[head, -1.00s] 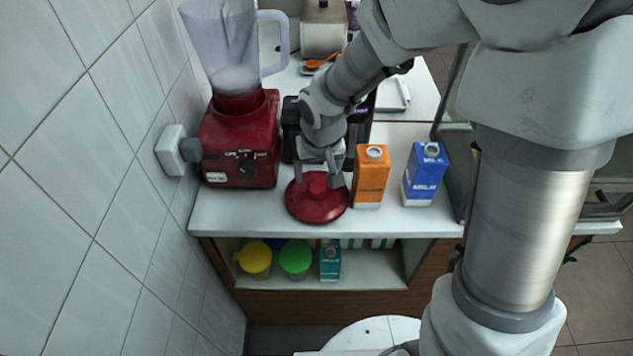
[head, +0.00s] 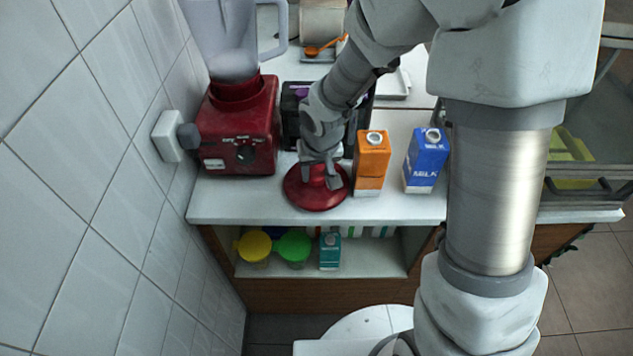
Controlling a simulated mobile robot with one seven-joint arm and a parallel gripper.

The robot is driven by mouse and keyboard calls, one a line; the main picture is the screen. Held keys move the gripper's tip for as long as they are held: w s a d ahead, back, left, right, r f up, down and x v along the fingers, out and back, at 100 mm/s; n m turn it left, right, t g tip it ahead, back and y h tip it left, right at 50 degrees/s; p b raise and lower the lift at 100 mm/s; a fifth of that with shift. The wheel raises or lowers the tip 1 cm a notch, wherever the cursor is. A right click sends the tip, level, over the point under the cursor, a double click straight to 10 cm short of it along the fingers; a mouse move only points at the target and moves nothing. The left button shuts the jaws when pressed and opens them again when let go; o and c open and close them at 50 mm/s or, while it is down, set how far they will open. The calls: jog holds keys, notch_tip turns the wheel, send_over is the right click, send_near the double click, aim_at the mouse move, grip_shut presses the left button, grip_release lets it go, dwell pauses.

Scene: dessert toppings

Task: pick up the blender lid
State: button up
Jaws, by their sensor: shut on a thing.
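The red blender lid (head: 313,198) lies on the white counter in front of the red blender (head: 238,135). It is round, with a raised knob in the middle. My gripper (head: 321,180) points down over the lid, with its fingers shut around the knob. The fingers partly hide the knob. The lid looks flat and still on or very near the counter; I cannot tell if there is a gap under it.
An orange carton (head: 371,165) stands close to the right of the lid, and a blue milk carton (head: 426,160) beyond it. A dark container (head: 293,120) stands behind my gripper. A lower shelf (head: 370,258) holds yellow-lidded and green-lidded jars and a teal carton.

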grip_shut()
